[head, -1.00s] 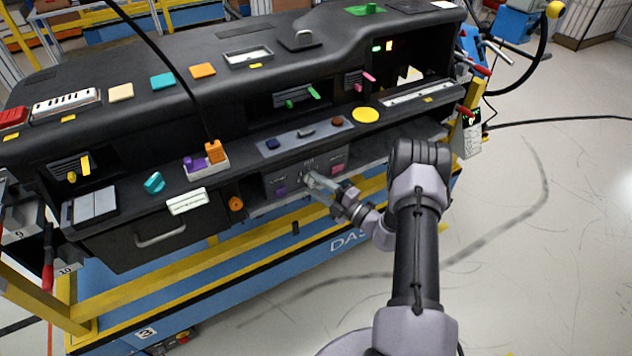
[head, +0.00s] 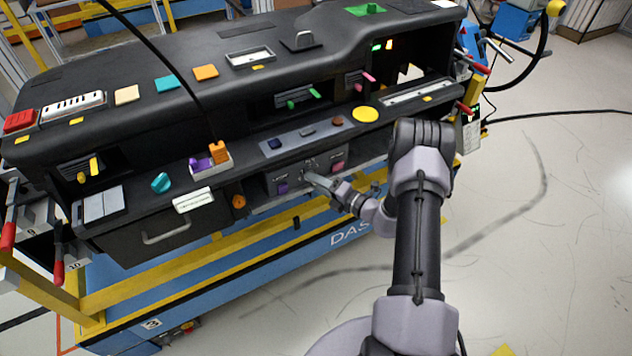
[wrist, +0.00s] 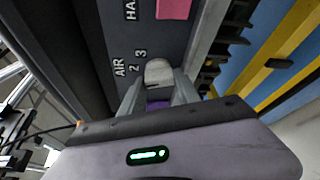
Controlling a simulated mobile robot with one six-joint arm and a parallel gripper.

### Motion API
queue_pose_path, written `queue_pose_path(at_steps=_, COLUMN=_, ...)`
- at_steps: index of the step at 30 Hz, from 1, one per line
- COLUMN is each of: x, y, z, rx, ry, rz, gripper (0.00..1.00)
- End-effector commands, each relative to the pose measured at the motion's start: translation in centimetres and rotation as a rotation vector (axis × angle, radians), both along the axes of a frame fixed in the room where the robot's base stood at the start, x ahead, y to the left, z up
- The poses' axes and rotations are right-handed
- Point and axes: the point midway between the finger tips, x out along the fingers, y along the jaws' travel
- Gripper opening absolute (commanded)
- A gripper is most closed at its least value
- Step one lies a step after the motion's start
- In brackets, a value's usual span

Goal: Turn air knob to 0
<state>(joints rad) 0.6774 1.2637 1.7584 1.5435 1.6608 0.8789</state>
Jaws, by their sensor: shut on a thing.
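The air knob (wrist: 158,72) is a small light-grey knob on the dark grey panel, beside the printed word AIR and the digits 2 and 3. My gripper (wrist: 158,88) is shut on it, one finger on each side, in the wrist view. In the head view my gripper (head: 308,177) reaches the small control panel at the front of the dashboard and hides most of the knob. The knob's pointer and the 0 mark cannot be made out.
A pink button (head: 338,166) is to the right of the knob and a purple button (head: 282,188) to its left. An orange round knob (head: 239,201) is farther left. A dashboard ledge overhangs the panel. A yellow rail (head: 190,255) runs below.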

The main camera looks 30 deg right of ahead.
Motion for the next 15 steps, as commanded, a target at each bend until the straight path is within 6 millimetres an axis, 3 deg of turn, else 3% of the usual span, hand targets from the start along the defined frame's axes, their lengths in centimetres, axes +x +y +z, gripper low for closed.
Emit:
queue_pose_path(at_steps=1, x=0.23, y=-0.65, z=0.21, rx=-0.055, ry=-0.016, rz=-0.002, gripper=0.0)
queue_pose_path(at_steps=15, x=0.27, y=-0.76, z=0.46, rx=-0.129, ry=-0.02, rz=-0.003, gripper=0.0)
